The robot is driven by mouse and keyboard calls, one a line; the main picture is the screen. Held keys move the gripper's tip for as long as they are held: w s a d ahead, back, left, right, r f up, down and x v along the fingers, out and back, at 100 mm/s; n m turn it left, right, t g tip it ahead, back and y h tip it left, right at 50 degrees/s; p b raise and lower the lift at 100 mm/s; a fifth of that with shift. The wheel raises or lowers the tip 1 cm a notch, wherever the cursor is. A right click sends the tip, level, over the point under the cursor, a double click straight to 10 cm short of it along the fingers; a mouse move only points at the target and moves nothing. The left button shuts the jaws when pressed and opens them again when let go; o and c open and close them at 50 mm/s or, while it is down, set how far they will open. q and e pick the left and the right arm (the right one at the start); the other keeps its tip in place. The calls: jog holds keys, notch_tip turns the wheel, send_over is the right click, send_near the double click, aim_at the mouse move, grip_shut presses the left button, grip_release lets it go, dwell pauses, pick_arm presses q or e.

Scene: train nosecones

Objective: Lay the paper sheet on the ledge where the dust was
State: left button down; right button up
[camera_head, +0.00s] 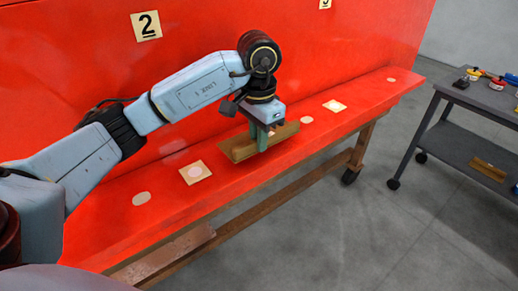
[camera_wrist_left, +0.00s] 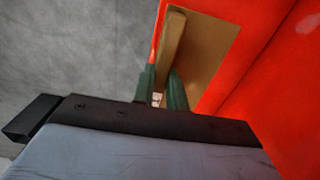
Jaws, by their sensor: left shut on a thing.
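My left gripper (camera_head: 268,138) has green fingers pointing down, shut on the raised bar of a flat tan piece, which looks like the paper sheet (camera_head: 240,148). The piece is at the red ledge (camera_head: 225,199), near its middle; I cannot tell whether it touches the surface. In the left wrist view the fingers (camera_wrist_left: 163,90) stand on both sides of the bar, and the sheet (camera_wrist_left: 208,45) spreads to its right over red. No separate dust shows on the ledge; any under the sheet is hidden. My right gripper is not in view.
A red wall with a "2" label (camera_head: 146,26) rises behind. A dark wheeled cart (camera_head: 466,122) with small items stands right, across open floor.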

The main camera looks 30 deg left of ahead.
aim_at(259, 162)
pick_arm(q)
jog(key=shift+f, duration=0.4)
notch_tip(259, 162, down, 4)
jog(key=shift+w+r, duration=0.1)
jog(key=shift+r, duration=0.15)
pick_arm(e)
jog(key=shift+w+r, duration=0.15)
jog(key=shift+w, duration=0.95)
pick_arm(q)
jog(key=shift+f, duration=0.2)
jog(key=c, duration=1.4)
grip_release()
jog(key=shift+r, duration=0.1)
jog(key=shift+c, duration=0.2)
jog(key=shift+o, duration=0.2)
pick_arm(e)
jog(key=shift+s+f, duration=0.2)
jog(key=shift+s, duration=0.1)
pick_arm(q)
jog(key=shift+r, duration=0.1)
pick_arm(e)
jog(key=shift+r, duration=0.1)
